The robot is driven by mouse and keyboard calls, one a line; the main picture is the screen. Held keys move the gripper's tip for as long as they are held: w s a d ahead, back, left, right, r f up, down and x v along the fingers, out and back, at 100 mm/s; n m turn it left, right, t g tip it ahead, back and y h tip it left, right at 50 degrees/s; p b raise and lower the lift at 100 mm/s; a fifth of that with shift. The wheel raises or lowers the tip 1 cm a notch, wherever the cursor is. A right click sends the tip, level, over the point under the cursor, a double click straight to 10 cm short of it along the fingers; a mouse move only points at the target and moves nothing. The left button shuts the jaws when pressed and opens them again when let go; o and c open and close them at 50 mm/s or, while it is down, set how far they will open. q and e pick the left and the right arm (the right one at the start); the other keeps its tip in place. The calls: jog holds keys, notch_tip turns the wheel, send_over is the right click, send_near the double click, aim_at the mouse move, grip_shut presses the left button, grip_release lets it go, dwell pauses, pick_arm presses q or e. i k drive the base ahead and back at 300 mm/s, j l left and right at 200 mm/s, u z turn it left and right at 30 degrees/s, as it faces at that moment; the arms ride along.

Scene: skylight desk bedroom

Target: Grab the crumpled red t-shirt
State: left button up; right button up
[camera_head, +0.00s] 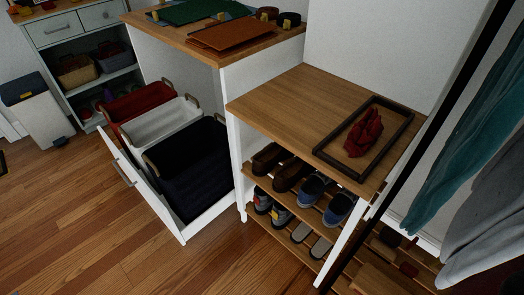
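A crumpled red t-shirt (364,134) lies in a shallow dark-rimmed tray (324,149) on the wooden top of a low shoe cabinet (290,93). The tray sits at the right part of that top. The t-shirt is bunched into a small heap and nothing covers it. Neither of my grippers shows in the head view.
Left of the cabinet, a pulled-out drawer holds red (138,104), white (163,127) and dark (190,168) bins. Shoes (313,188) stand on shelves below the top. Teal (470,150) and grey (488,205) cloths hang at right. Wooden floor (75,220) is clear at front left.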

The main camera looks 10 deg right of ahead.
aim_at(365, 133)
jog(key=i+j, duration=0.2)
jog(key=i, duration=0.3)
jog(key=z, duration=1.3)
